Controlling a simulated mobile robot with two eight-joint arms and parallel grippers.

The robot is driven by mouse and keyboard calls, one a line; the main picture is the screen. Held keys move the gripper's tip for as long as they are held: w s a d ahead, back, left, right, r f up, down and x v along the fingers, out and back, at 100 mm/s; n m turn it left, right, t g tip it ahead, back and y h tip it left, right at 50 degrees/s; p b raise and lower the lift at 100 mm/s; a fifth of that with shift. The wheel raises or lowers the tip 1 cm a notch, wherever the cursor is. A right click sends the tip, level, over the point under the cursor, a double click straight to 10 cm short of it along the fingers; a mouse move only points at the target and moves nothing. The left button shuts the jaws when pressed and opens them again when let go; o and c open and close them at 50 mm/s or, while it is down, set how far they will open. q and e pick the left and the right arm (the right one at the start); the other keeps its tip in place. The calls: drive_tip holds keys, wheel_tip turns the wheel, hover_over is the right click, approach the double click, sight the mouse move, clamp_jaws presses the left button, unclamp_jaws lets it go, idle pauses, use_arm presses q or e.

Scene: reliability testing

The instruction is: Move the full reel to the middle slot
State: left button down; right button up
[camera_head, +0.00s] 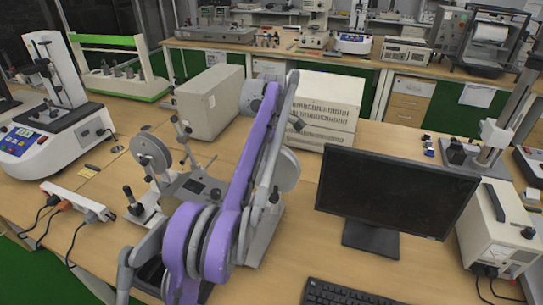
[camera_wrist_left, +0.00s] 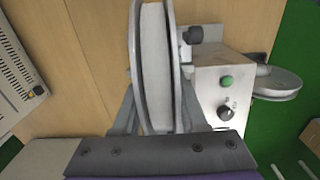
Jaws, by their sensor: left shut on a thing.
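A reel with grey flanges and a pale wound middle (camera_wrist_left: 153,45) is between the fingers of my left gripper (camera_wrist_left: 158,92) in the left wrist view, and the gripper is shut on it. In the head view, a grey disc (camera_head: 289,171) shows beside my purple left arm, which hides much of it and the gripper. A winding machine (camera_head: 206,189) stands left of the arm, with another grey reel (camera_head: 150,153) on its left side. I cannot make out the middle slot. My right gripper is not in view.
A grey box with a green button (camera_wrist_left: 218,90) is close right of the held reel in the wrist view. A monitor (camera_head: 390,190) and keyboard (camera_head: 345,294) stand to the right. Beige cabinets (camera_head: 323,108) are behind my arm. A power strip (camera_head: 75,201) with cables lies left.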

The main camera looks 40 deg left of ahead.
use_arm(q)
drive_tip(key=shift+f+b, duration=0.7)
drive_tip(key=shift+f, duration=0.85)
